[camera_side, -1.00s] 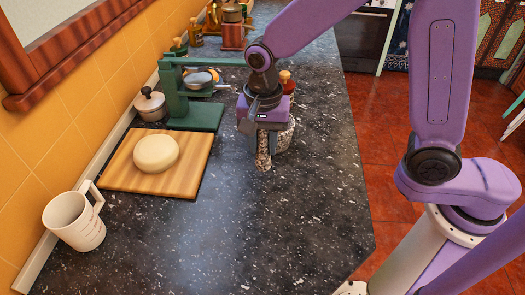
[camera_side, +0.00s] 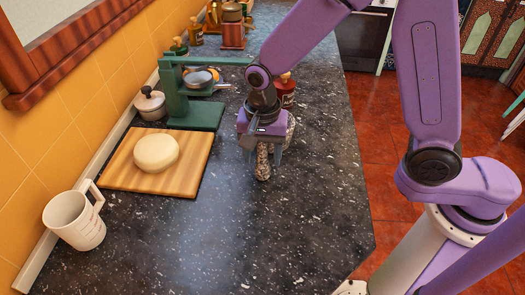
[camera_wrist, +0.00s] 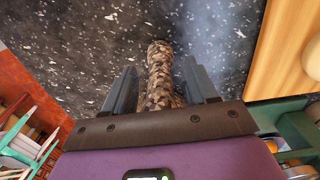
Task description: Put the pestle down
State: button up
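The pestle (camera_side: 262,163) is a speckled brown and grey stone rod. In the side view its lower end appears to meet the dark counter; I cannot tell whether it lies flat or is tilted. My gripper (camera_side: 264,158) is over it, with its fingers spread. In the wrist view the pestle (camera_wrist: 160,75) lies between the fingers of my gripper (camera_wrist: 160,85), with a gap on each side. Its near end is hidden by the gripper body. A speckled stone mortar (camera_side: 290,125) shows partly behind my gripper.
A wooden board (camera_side: 189,182) with a pale dough round (camera_side: 156,153) is to the left. A green press stand (camera_side: 205,117), a small lidded pot (camera_side: 150,104) and a white mug (camera_side: 74,221) stand near the wall. A red jar (camera_side: 287,92) is behind. The front counter (camera_side: 240,235) is clear.

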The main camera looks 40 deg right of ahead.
notch_tip(320, 180, up, 12)
jog(key=shift+r, duration=0.2)
dwell(0.4)
jog(key=s+d+f+n, duration=0.2)
jog(key=s+d+n, duration=0.6)
jog(key=s+n, duration=0.2)
jog(key=s+d+f+n, duration=0.1)
jog(key=s+d+n, duration=0.8)
jog(key=s+n, duration=0.1)
jog(key=shift+s+d+f+n, duration=0.15)
jog(key=shift+s+f+n, duration=0.2)
jog(key=shift+n, duration=0.45)
jog(key=shift+w, duration=0.15)
dwell(0.4)
